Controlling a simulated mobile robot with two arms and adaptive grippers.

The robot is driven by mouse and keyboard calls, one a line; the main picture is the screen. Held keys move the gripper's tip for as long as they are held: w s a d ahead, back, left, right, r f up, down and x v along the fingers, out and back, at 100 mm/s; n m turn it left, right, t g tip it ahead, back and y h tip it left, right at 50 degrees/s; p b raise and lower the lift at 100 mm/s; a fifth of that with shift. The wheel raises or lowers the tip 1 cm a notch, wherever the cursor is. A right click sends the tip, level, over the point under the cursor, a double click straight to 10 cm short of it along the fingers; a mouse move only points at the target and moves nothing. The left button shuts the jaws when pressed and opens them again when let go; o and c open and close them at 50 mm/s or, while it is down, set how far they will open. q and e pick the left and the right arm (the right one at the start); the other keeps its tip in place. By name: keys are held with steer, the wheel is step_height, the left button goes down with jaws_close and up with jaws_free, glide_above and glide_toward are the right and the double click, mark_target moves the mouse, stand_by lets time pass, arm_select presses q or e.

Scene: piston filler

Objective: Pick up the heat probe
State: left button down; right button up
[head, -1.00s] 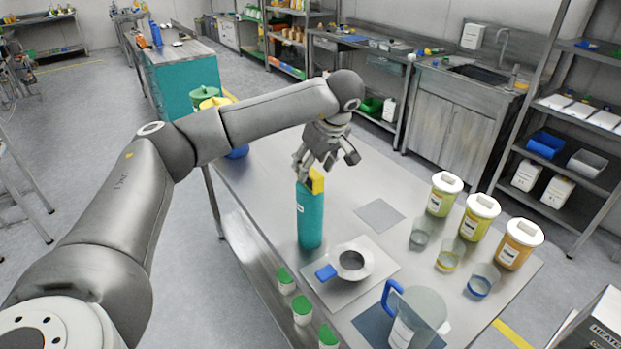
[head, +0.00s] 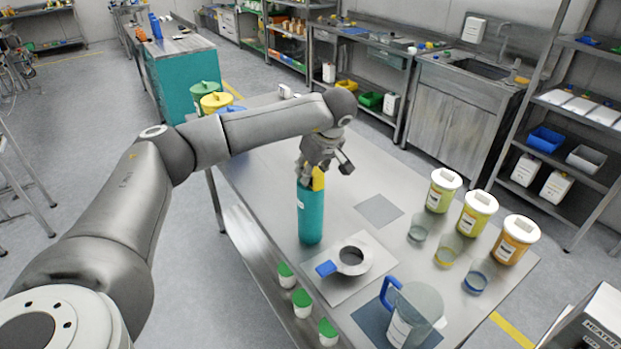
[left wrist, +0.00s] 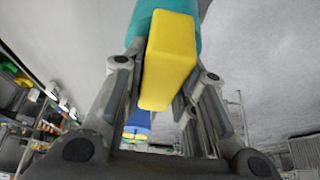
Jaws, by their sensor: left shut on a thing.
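The heat probe shows as a yellow block-shaped handle (head: 318,180) at the top of an upright teal cylinder (head: 311,213) on the steel table. Any part inside the cylinder is hidden. My left gripper (head: 320,167) is above the cylinder, shut on the yellow handle. In the left wrist view the yellow handle (left wrist: 169,62) lies between the fingers, with the teal cylinder (left wrist: 140,22) beyond it. My right gripper is not in view.
A pan with a blue handle (head: 353,258) sits on a plate in front of the cylinder. A jug (head: 415,312) stands near the front. Lidded tubs (head: 478,213) and small glasses (head: 449,250) stand at right. White jars with green lids (head: 302,302) are along the left edge.

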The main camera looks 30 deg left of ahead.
arm_select(q)
steer(key=shift+r, duration=0.15)
steer(key=shift+w+r, duration=0.1)
steer(key=shift+r, duration=0.5)
step_height(320, 180, up, 47)
steer(key=p, duration=1.2)
steer(key=shift+f+p, duration=0.2)
steer(key=shift+p, duration=0.15)
stand_by(0.6)
